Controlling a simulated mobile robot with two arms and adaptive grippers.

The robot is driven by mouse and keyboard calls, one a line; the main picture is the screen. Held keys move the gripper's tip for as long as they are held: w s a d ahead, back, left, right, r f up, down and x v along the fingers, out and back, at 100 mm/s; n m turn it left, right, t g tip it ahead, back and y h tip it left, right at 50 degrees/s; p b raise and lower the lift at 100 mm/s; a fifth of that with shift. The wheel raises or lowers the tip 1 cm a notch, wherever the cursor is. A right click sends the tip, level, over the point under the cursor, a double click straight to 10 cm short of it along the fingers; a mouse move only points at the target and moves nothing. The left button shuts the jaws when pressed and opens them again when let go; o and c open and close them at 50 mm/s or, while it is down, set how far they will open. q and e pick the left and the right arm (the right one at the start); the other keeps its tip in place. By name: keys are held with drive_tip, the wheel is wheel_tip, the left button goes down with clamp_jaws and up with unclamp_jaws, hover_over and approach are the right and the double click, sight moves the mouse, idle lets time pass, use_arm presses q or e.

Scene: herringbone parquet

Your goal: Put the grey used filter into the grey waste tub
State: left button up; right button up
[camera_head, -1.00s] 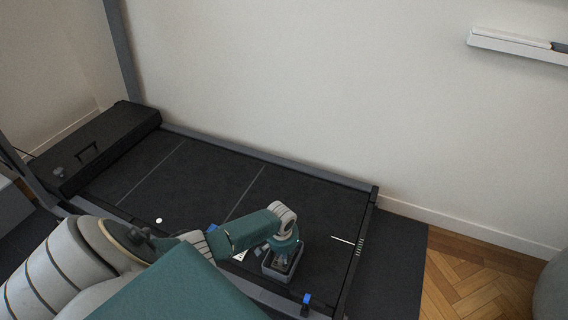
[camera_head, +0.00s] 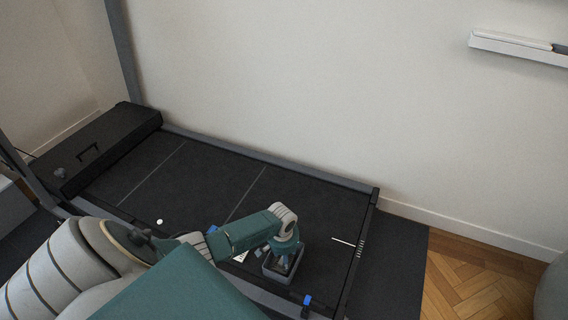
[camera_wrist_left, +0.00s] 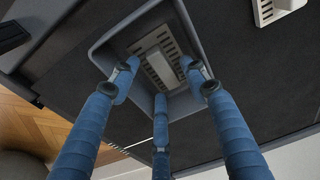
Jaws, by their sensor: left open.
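The grey waste tub (camera_head: 266,271) stands on the dark bed near its front edge. It also shows in the left wrist view, where its rim (camera_wrist_left: 100,52) surrounds a slatted grey filter (camera_wrist_left: 158,45). The filter lies inside the tub, partly covered by the fingers. My left gripper (camera_head: 283,264) is directly over the tub and points down. In the left wrist view its blue fingers (camera_wrist_left: 160,88) are spread open, with the tips at or just inside the tub opening. Whether any tip touches the filter I cannot tell. My right gripper is not in view.
A paler slatted filter (camera_wrist_left: 275,9) lies on the dark surface beside the tub. A blue clip (camera_head: 307,299) is on the bed's front edge. A black box with a handle (camera_head: 108,145) stands at the far left. The bed's middle (camera_head: 225,178) is clear.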

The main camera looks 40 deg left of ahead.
use_arm(q)
wheel_tip(320, 180, up, 12)
drive_tip(key=s, duration=0.1)
drive_tip(key=shift+s+d+f, duration=0.15)
drive_tip(key=shift+s, duration=0.05)
idle(0.8)
